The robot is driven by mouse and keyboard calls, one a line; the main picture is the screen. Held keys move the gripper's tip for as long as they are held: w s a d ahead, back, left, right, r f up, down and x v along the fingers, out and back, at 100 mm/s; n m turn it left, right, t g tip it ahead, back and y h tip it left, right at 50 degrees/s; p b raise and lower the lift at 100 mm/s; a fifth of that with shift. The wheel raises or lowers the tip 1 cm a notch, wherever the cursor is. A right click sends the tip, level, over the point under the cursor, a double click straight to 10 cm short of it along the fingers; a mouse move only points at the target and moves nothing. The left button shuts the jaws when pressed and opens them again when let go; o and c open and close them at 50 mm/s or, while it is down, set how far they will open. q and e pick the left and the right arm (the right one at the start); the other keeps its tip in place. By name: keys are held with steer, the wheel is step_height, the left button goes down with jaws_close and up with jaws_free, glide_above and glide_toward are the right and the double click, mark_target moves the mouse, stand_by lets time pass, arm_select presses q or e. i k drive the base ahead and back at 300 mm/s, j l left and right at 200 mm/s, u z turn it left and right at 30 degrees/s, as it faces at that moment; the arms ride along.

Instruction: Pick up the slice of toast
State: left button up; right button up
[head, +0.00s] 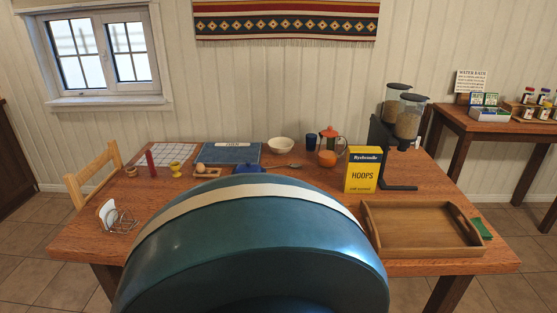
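A pale, upright slice (106,210) with a brownish edge, which looks like the slice of toast, stands at the left front of the wooden table (75,243). It is in or against a small wire rack (122,220); I cannot tell exactly how it sits. Neither of my grippers shows in the head view. A large rounded teal shape close to the camera hides the front middle of the table.
A wooden tray (420,249) lies at the right front, with a yellow cereal box (362,170) and dispenser (381,150) behind. A red pepper mill (150,159), yellow egg cup (176,168) and white bowl (281,146) stand farther back. A chair (75,190) is at the left edge.

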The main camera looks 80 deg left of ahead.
mark_target(109, 204)
steer(key=u, duration=3.85)
steer(key=z, duration=0.6)
steer(key=i+j+z, duration=0.1)
steer(key=z, duration=0.3)
steer(key=j+z, duration=0.4)
steer(key=i+j+z, duration=0.1)
steer(key=j+z, duration=0.15)
steer(key=z, duration=0.15)
steer(key=j+z, duration=0.25)
steer(key=j, duration=0.3)
steer(key=k+j+z, duration=0.2)
steer(key=j, duration=0.3)
steer(key=i, duration=0.1)
